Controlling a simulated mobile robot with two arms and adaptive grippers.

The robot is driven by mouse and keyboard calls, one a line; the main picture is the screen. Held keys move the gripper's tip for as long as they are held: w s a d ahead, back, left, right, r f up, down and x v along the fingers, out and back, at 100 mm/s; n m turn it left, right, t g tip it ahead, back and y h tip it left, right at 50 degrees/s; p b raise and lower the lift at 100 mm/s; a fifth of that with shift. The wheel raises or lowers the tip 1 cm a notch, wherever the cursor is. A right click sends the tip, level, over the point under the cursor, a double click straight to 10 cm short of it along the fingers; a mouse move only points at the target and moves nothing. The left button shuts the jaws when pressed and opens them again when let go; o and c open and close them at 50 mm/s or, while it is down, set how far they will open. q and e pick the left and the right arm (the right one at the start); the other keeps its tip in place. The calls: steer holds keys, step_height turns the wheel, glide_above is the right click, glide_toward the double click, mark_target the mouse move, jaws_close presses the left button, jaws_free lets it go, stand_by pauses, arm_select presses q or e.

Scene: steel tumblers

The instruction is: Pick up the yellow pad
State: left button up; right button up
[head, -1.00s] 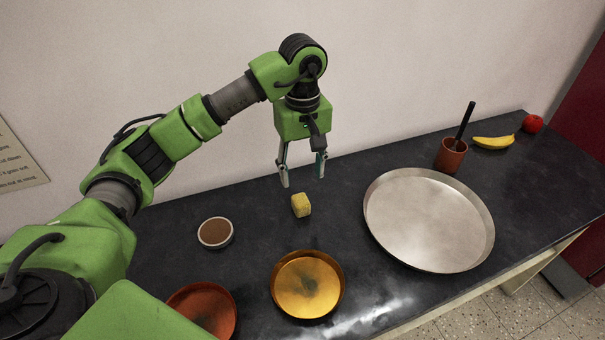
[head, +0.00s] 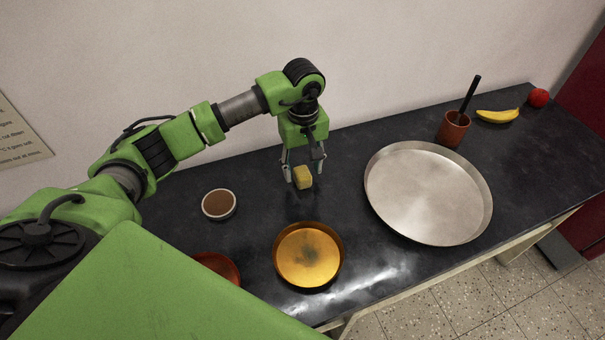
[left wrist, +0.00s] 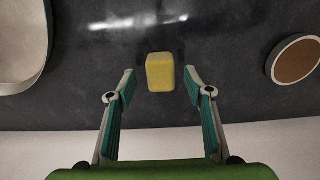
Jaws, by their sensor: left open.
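The yellow pad (head: 303,177) is a small rounded block on the dark counter, behind the amber dish. It also shows in the left wrist view (left wrist: 160,72), just beyond the fingertips and roughly centred between their lines. My left gripper (head: 304,176) points down close to the pad, with a finger to either side of it in the head view. In the left wrist view my left gripper (left wrist: 160,88) is open, with clear gaps between both fingers and the pad. Whether the fingertips are level with the pad is hard to tell. My right gripper is not in view.
An amber dish (head: 309,256) stands in front of the pad. A large steel tray (head: 428,194) lies to the right, a brown-filled bowl (head: 219,204) to the left.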

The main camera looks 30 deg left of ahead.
arm_select(q)
step_height(320, 180, down, 2)
steer(key=shift+s+f, duration=0.1)
steer(key=shift+f, duration=0.35)
steer(key=c, duration=1)
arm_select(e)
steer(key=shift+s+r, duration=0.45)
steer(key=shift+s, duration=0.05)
arm_select(q)
steer(key=shift+r, duration=0.1)
steer(key=shift+a+r, duration=0.1)
steer(key=shift+r, duration=0.35)
steer(key=d+r+b, duration=0.1)
steer(key=d+r, duration=0.3)
steer(key=d+r+b, duration=0.2)
steer(key=d+r, duration=0.2)
steer(key=d, duration=0.1)
steer(key=w+d+r+b, duration=0.1)
steer(key=d+r, duration=0.3)
steer(key=d, duration=0.1)
steer(key=shift+b, duration=0.4)
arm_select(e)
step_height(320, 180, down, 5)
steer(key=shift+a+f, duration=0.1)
